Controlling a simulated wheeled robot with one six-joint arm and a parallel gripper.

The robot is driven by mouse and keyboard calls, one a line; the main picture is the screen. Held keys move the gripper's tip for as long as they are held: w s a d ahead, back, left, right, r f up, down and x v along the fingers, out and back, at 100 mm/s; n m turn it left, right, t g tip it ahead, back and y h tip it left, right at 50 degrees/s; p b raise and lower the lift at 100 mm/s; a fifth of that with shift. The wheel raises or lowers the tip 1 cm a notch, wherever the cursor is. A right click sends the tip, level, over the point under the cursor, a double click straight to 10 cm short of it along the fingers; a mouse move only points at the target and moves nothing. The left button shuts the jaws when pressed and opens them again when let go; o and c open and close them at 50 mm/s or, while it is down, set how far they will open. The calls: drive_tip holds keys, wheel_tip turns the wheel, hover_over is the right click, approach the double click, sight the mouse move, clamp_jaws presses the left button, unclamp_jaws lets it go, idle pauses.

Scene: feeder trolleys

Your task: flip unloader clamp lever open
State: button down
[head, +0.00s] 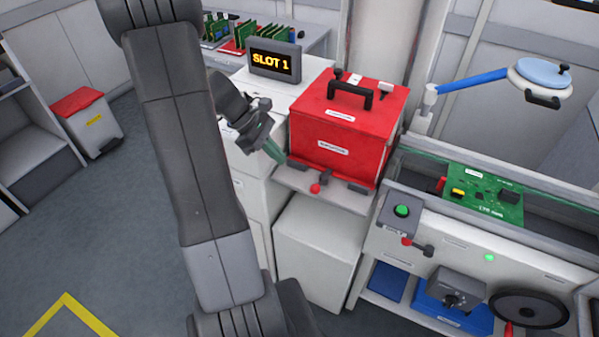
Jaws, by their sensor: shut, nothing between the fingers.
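A red box (338,128) with a black top handle sits on a grey shelf (352,198); it looks like the unloader, though its labels are too small to read. A red ball knob (315,188), apparently the clamp lever's end, is at the shelf's front edge, between dark blocks. My gripper (277,154) is just left of the box's lower left corner, up and left of the knob. Its fingers look closed and empty. I cannot tell whether they touch the shelf or box. A second red-ended lever (408,242) is on the machine at the right.
A SLOT 1 display (274,61) stands behind my gripper. A green circuit board (483,195) lies on the conveyor at the right, near a green button (402,211). A lamp (541,80) overhangs it. A white cabinet (315,248) stands below the shelf.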

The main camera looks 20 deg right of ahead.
drive_tip(key=shift+f, duration=0.1)
drive_tip(key=p, duration=0.1)
approach(322, 181)
drive_tip(key=s+f, duration=0.2)
drive_tip(key=s+a+f, duration=0.1)
drive_tip(key=s+f, duration=0.1)
drive_tip(key=shift+a+f, duration=0.1)
drive_tip(key=shift+a, duration=0.05)
drive_tip(key=shift+f, duration=0.1)
idle(0.4)
